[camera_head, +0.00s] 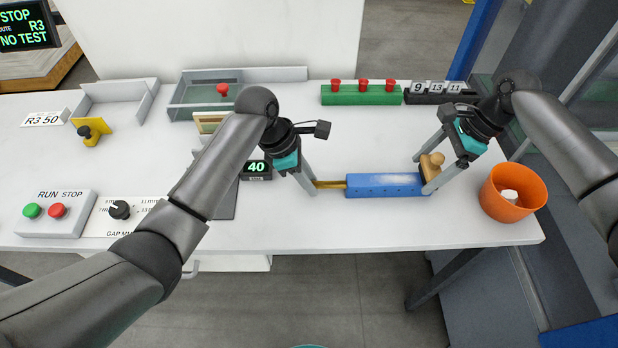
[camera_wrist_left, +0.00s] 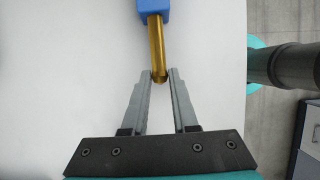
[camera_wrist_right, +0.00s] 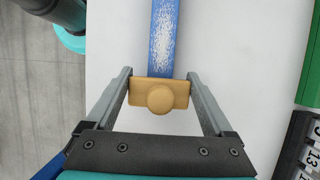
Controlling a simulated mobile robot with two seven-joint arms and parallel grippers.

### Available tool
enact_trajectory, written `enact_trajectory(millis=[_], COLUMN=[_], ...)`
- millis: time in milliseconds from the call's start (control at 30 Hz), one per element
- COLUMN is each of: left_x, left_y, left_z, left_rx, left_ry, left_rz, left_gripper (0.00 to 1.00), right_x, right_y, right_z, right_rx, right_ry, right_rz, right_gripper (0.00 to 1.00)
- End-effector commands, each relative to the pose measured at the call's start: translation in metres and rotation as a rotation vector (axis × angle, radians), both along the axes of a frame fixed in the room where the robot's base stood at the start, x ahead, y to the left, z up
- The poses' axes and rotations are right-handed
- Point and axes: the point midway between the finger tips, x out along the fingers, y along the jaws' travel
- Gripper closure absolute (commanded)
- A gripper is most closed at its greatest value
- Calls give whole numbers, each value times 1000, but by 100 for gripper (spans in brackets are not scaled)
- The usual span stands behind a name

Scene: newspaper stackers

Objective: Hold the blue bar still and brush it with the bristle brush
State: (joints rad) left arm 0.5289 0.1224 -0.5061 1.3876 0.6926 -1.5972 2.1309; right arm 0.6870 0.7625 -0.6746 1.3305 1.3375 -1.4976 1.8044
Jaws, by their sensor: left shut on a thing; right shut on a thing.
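The blue bar (camera_head: 384,186) lies on the white table, with a brass-coloured rod (camera_head: 331,184) sticking out of its left end. The bar's top has white speckles, clear in the right wrist view (camera_wrist_right: 163,35). My left gripper (camera_head: 315,188) is shut on the rod's end, also seen in the left wrist view (camera_wrist_left: 157,50). My right gripper (camera_head: 427,182) is shut on the wooden bristle brush (camera_head: 433,161), whose tan block and round knob show in the right wrist view (camera_wrist_right: 160,94). The brush is at the bar's right end; its bristles are hidden.
An orange cup (camera_head: 513,192) with a white thing inside stands right of the bar, close to my right gripper. A green block with red pegs (camera_head: 360,97) and a number strip (camera_head: 440,92) lie behind. A RUN/STOP box (camera_head: 55,213) sits at left. The table's front edge is near the bar.

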Motion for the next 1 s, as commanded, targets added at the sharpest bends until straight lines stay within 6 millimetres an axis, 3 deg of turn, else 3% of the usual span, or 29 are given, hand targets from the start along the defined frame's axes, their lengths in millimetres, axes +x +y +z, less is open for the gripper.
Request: enact_trajectory(millis=[233,1000], left_x=[0,0], left_y=[0,0], left_z=[1,1], left_rx=[-2,-1], left_ry=[-1,-1], left_rz=[-1,-1], left_gripper=[100,100], right_x=[-1,-2], right_y=[-4,42], right_z=[-2,0], right_rx=[-3,0], right_ry=[4,1], right_rz=[0,3], right_gripper=[71,71])
